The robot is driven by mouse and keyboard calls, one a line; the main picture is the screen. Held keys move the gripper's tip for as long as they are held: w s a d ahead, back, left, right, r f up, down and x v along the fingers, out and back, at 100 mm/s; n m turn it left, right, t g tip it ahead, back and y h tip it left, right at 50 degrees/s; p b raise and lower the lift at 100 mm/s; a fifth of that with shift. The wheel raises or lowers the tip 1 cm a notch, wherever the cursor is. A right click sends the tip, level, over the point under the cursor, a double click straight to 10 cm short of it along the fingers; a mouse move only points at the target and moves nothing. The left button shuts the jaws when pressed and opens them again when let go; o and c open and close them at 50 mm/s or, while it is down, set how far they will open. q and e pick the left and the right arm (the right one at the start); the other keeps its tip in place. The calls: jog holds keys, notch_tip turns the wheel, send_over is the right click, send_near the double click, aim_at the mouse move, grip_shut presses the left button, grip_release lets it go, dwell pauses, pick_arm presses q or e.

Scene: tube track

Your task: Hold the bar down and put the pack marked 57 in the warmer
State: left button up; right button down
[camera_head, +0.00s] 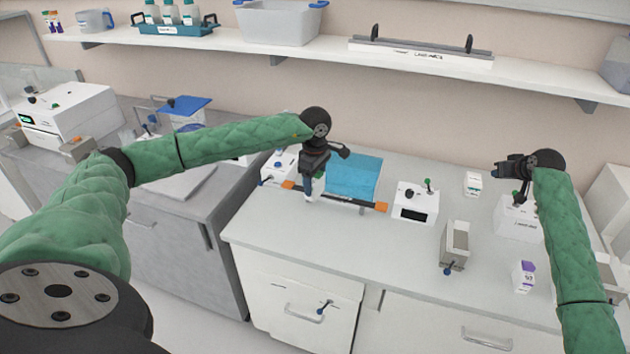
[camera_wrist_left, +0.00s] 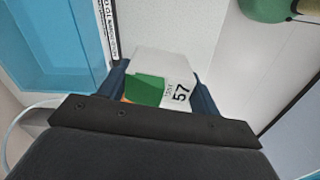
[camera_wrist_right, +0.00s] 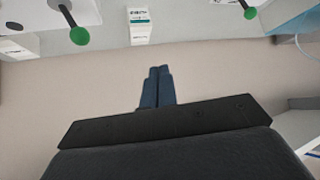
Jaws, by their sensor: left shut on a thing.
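My left gripper (camera_head: 309,193) is shut on the white and green pack marked 57 (camera_wrist_left: 180,92). In the head view it hangs in front of a dark bar with orange ends (camera_head: 345,201). The bar runs along the front edge of a blue panel (camera_head: 353,175). The gripper hides part of the bar, and I cannot tell whether they touch. I cannot tell for sure which unit is the warmer. My right gripper (camera_head: 503,168) is at the right, above the counter and away from the bar. Its fingers (camera_wrist_right: 157,87) are together and empty.
A white box with a green-knobbed lever (camera_head: 415,203) stands right of the bar. A metal holder with a blue knob (camera_head: 455,243), a purple-white pack (camera_head: 524,277) and a teal-white pack (camera_head: 472,184) stand farther right. A shelf (camera_head: 330,48) runs above.

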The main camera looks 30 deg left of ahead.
jog(key=s+a+r+n+g+h, duration=0.1)
jog(key=s+a+r+n+g, duration=0.15)
jog(key=a, duration=0.55)
jog(key=s+a+r+n+g, duration=0.1)
jog(key=s+a, duration=0.3)
jog(key=a, duration=0.4)
jog(key=s+a+r+n+g+h, duration=0.1)
jog(key=s+a+n, duration=0.15)
jog(key=a, duration=0.55)
jog(key=s+a+f+n+g+h, duration=0.25)
jog(key=s+a+f, duration=0.3)
jog(key=s, duration=0.45)
jog(key=shift+m+g+h, duration=0.3)
jog(key=shift+m+h, duration=0.05)
jog(key=shift+h, duration=0.2)
jog(key=shift+s+a+f, duration=0.1)
jog(key=shift+f, duration=2.7)
jog(key=shift+f, duration=0.1)
